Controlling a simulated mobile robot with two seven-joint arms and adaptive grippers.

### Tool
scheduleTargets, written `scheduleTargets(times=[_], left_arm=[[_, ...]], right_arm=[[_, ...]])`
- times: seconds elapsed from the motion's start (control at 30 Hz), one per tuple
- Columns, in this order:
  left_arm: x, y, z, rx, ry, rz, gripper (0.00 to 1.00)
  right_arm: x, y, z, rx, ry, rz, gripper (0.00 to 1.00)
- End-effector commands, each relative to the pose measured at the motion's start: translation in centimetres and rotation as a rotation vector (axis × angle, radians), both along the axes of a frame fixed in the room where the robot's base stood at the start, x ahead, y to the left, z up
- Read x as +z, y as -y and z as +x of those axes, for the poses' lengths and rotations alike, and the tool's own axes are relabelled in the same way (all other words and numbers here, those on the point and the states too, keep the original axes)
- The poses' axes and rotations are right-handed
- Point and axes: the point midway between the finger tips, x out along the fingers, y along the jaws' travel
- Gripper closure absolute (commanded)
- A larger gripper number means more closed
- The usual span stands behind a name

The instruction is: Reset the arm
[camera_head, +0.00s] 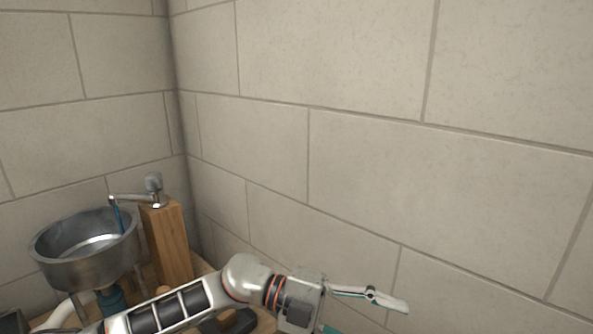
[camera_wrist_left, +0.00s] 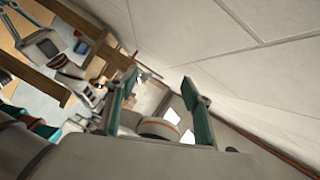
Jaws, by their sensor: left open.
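My left arm (camera_head: 168,308) comes in along the bottom of the head view and reaches right, in front of the tiled wall. My left gripper (camera_head: 364,314) is at its end, low and right of centre. One finger points right, and the other is mostly cut off by the bottom edge. In the left wrist view the left gripper (camera_wrist_left: 160,82) shows two teal-padded fingers spread well apart. No object shows held between them.
A metal basin (camera_head: 85,267) stands at the lower left. Beside it, a wooden post (camera_head: 166,245) carries a metal tap (camera_head: 140,198). A large-tiled wall (camera_head: 350,170) fills the middle and right. Wooden beams (camera_wrist_left: 85,22) and cluttered items show at the left wrist view's upper left.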

Motion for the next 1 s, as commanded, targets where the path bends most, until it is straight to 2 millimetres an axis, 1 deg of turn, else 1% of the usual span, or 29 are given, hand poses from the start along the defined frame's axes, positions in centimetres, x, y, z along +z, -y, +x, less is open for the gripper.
scheduleTargets(times=[0.03,0.1,0.17,0.23,0.37,0.47,0.57,0.67,0.7,0.77,0.8,0.87,0.9,0.97,1.0], left_arm=[[0.4,0.4,-0.3,0.037,-0.052,-0.076,0.5],[1.2,0.6,0.1,0.104,-0.112,-0.177,0.5],[1.7,0.4,0.7,0.169,-0.168,-0.254,0.5],[2.0,-0.2,1.7,0.254,-0.234,-0.337,0.5],[1.2,-2.3,4.1,0.435,-0.362,-0.458,0.5],[-0.6,-4.7,6.0,0.59,-0.464,-0.522,0.5],[-3.5,-7.8,7.7,0.754,-0.568,-0.56,0.5],[-7.5,-11.3,8.7,0.923,-0.674,-0.571,0.5],[-9.4,-12.8,8.8,0.993,-0.718,-0.567,0.5],[-12.3,-15.1,8.7,1.093,-0.781,-0.555,0.5],[-14.5,-16.7,8.4,1.163,-0.825,-0.539,0.5],[-17.7,-19.1,7.7,1.262,-0.886,-0.51,0.5],[-19.9,-20.6,6.9,1.324,-0.927,-0.487,0.5],[-22.9,-22.8,5.5,1.412,-0.984,-0.447,0.5],[-24.9,-24.3,4.4,1.466,-1.022,-0.419,0.5]], right_arm=[[0.0,0.0,0.0,0.0,0.0,0.0,1.0],[0.0,0.0,0.0,0.0,0.0,0.0,1.0],[0.0,0.0,0.0,0.001,0.001,0.0,1.0],[0.1,0.0,0.0,0.001,0.001,0.0,1.0],[0.2,0.0,0.1,0.0,0.004,0.0,1.0],[0.3,0.0,0.2,0.0,0.006,0.001,1.0],[0.4,0.0,0.2,0.001,0.007,0.001,1.0],[0.4,0.0,0.2,0.001,0.007,0.001,1.0],[0.4,0.0,0.2,0.001,0.007,0.001,1.0],[0.4,0.0,0.2,0.001,0.007,0.001,1.0],[0.4,0.0,0.2,0.001,0.007,0.001,1.0],[0.4,0.0,0.2,0.001,0.007,0.001,1.0],[0.4,0.0,0.2,0.001,0.007,0.001,1.0],[0.3,0.0,0.2,0.0,0.006,0.001,1.0],[0.3,0.0,0.2,0.0,0.006,0.001,1.0]])
